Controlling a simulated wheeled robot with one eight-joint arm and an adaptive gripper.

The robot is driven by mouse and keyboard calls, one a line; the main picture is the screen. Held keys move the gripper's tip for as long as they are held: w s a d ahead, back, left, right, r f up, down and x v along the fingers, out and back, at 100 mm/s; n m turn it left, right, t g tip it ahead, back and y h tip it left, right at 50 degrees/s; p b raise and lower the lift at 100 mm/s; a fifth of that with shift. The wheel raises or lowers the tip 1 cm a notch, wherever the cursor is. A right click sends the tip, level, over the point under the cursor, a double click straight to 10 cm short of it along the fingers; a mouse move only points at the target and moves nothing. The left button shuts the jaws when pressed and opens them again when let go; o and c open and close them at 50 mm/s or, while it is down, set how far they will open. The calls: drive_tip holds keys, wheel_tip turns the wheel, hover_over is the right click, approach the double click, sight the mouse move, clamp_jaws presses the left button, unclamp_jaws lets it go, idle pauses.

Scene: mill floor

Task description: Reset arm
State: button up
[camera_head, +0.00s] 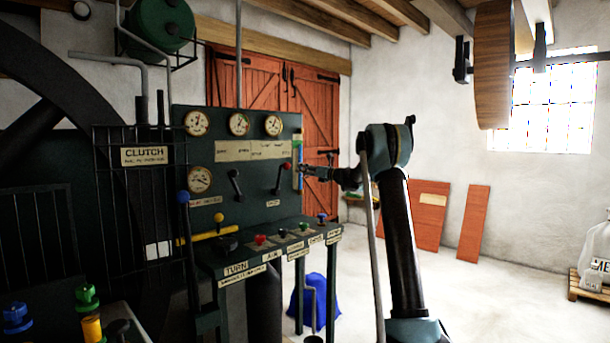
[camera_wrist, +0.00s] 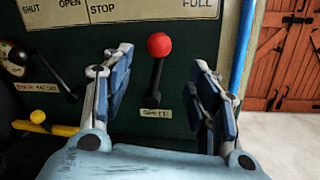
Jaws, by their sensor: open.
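My arm rises at the right of the head view and bends left toward a dark green control panel (camera_head: 240,150). My gripper (camera_head: 305,172) is at the panel's right edge. In the wrist view my gripper (camera_wrist: 160,95) is open, its blue-padded fingers spread wide with nothing held. Between the fingers, beyond them, is a black lever with a red knob (camera_wrist: 160,45), labelled "SPEED". The same red-knobbed lever (camera_head: 283,170) shows in the head view, just left of my gripper. I cannot tell how far the fingertips are from the panel.
Several gauges (camera_head: 239,124) and a lower console (camera_head: 270,252) with coloured knobs belong to the panel. A blue-knobbed lever (camera_head: 183,198) stands at left. A blue sack (camera_head: 314,300) is on the floor. Red doors (camera_head: 310,100) are behind.

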drive_tip(key=shift+s, duration=0.15)
drive_tip(key=s+d+f+n+g+h, duration=0.2)
drive_tip(key=s+n, duration=0.3)
drive_tip(key=s, duration=0.7)
drive_tip(key=s+d+f+n+g+h, duration=0.1)
drive_tip(key=s+d+f+n+h, duration=0.3)
drive_tip(key=s, duration=0.8)
drive_tip(key=s+f+n+g, duration=0.15)
drive_tip(key=s+n, duration=0.45)
drive_tip(key=s, duration=0.6)
drive_tip(key=s+d+f+n+g+h, duration=0.1)
drive_tip(key=s+d+f+n+h, duration=0.2)
drive_tip(key=s, duration=0.9)
drive_tip(key=s+d+f+n+g+h, duration=0.1)
drive_tip(key=s+d+f+n+h, duration=0.2)
drive_tip(key=s+d+f+n, duration=0.3)
drive_tip(key=s+d+f+n+g+h, duration=0.2)
drive_tip(key=s+d+f, duration=0.8)
drive_tip(key=s+f, duration=0.7)
drive_tip(key=s+n+h, duration=0.1)
drive_tip(key=s+n, duration=0.1)
drive_tip(key=s, duration=0.1)
drive_tip(key=shift+f+h, duration=0.15)
drive_tip(key=shift+h, duration=0.15)
drive_tip(key=shift+w+f, duration=0.2)
drive_tip(key=shift+w, duration=0.25)
